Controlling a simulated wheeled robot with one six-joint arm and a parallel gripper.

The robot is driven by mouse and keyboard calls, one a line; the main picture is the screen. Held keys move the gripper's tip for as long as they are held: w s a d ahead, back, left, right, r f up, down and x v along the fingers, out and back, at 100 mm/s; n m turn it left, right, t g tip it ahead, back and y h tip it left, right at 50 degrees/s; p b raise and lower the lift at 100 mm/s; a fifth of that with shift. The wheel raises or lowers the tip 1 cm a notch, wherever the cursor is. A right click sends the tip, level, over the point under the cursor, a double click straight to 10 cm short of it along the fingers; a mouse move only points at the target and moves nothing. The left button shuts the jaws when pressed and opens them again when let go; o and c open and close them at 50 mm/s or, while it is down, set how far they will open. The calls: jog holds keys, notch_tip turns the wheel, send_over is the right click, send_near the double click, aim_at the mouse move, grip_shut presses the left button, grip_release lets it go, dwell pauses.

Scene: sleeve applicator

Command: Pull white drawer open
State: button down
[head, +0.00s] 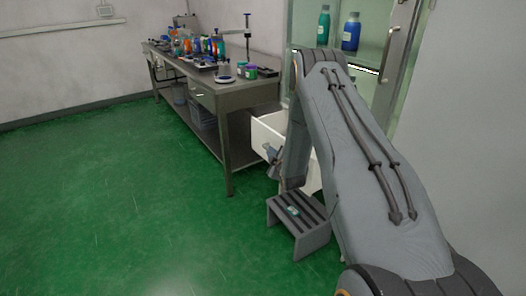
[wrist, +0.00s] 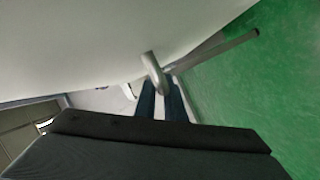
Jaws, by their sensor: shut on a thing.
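The white drawer (head: 266,131) juts out beside the right end of the workbench in the head view, with part of its open top showing. Its white front (wrist: 80,45) fills the upper part of the wrist view. A curved metal handle (wrist: 152,68) stands off that front. My gripper (wrist: 160,98) is shut on the handle, with its two dark fingers at the handle's near end. In the head view my gripper (head: 272,157) is small at the drawer's front, and my arm hides the drawer's right side and much of what is below it.
A grey step stool (head: 312,240) stands on the green floor below the drawer, with a small pale item on top. A metal workbench (head: 230,90) crowded with lab items is behind to the left. A glass cabinet (head: 372,50) with bottles is behind my arm. Floor at left is clear.

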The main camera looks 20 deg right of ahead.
jog(key=shift+s+a+f, duration=0.1)
jog(key=shift+s+a, duration=0.05)
jog(key=shift+a, duration=0.05)
jog(key=c, duration=2.1)
grip_release()
jog(key=shift+a, duration=0.1)
jog(key=shift+v, duration=3.9)
